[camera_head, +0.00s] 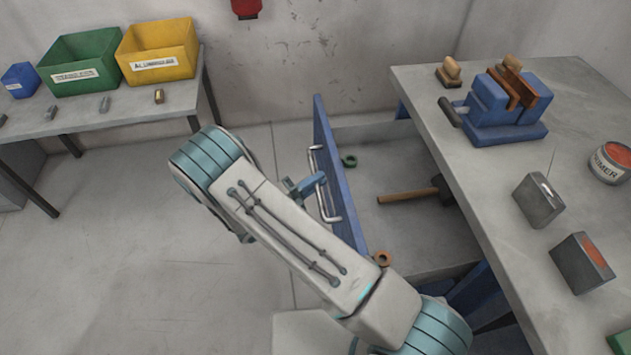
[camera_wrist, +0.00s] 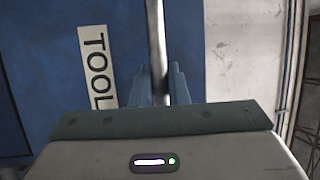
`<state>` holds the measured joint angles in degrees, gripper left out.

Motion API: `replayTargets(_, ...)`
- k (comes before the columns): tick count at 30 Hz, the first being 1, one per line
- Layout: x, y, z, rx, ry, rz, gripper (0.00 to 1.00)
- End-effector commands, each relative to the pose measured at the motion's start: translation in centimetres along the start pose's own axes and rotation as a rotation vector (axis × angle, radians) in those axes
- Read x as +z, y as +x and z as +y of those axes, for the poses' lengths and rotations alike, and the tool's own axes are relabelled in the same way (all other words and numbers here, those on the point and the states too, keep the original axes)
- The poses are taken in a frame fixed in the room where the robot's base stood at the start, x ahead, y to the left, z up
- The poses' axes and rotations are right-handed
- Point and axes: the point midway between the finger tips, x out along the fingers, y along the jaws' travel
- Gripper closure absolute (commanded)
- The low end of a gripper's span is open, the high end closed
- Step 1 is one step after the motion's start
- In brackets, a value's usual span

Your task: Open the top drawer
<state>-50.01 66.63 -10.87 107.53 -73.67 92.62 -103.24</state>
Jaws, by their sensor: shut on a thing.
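The top drawer (camera_head: 400,222) stands pulled out from under the grey workbench, and its inside shows in the head view. Its blue front (camera_head: 328,165) faces left and carries a metal bar handle (camera_head: 322,190). My gripper (camera_head: 318,181) is at the handle, with its fingers on the bar. In the wrist view the gripper (camera_wrist: 160,85) is shut on the handle (camera_wrist: 156,45), one finger on each side of it. A label reading "TOOL" (camera_wrist: 97,70) is on the blue front, its lower end hidden by my gripper.
A hammer (camera_head: 410,195), a green ring (camera_head: 349,161) and an orange-brown ring (camera_head: 381,258) lie in the drawer. The bench top (camera_head: 440,80) holds a blue vise (camera_head: 500,110), metal blocks and a primer can (camera_head: 611,162). The floor left of the drawer is clear.

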Motion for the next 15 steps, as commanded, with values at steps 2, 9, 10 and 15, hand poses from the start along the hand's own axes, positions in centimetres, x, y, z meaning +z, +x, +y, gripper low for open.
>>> replayTargets(2,-0.08,-0.09,0.11,0.002,-0.002,0.001,1.00)
replayTargets(9,-0.02,-0.12,0.05,0.001,0.000,-0.001,0.64)
replayTargets(10,-0.01,-0.11,0.04,0.001,0.000,-0.001,0.64)
replayTargets(15,0.03,-0.34,0.04,0.001,0.001,-0.003,0.64)
